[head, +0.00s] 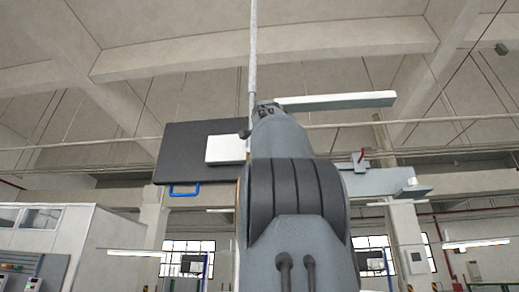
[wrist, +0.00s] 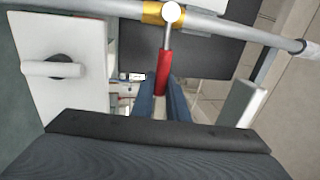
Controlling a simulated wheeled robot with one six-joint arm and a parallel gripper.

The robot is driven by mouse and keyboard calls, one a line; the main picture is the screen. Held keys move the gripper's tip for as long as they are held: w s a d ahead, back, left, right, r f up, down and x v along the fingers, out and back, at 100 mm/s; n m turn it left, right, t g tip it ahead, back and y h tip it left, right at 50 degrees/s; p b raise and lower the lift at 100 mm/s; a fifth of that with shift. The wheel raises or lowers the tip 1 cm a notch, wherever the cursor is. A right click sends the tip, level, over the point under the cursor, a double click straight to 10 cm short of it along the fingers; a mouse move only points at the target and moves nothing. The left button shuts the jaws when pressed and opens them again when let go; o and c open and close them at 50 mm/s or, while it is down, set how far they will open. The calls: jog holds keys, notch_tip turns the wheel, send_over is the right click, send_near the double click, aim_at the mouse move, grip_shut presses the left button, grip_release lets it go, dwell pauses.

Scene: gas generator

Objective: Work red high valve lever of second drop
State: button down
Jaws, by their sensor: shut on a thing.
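In the wrist view a red valve lever (wrist: 163,70) hangs down from a brass-yellow valve body (wrist: 158,13) on a grey pipe (wrist: 225,32). A bare metal stem with a round pale end joins the lever to the valve. My gripper (wrist: 162,88), with its blue fingers on either side of the lever's lower part, is shut on it. The lever's lower end is partly hidden between the fingers. In the head view my arm covers the middle, and I cannot make out the gripper or this lever there.
A dark panel (head: 190,138) with a white box (head: 226,149) and a blue handle (head: 184,192) is left of my arm. A thin vertical pipe (head: 253,60) rises above it.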

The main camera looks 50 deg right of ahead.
jog(key=shift+f, duration=0.2)
dwell(0.3)
jog(key=c, duration=1.7)
grip_release()
jog(key=shift+d, duration=0.1)
jog(key=b+v, duration=0.3)
jog(key=v, duration=0.5)
jog(key=shift+b, duration=0.35)
jog(key=shift+r, duration=0.1)
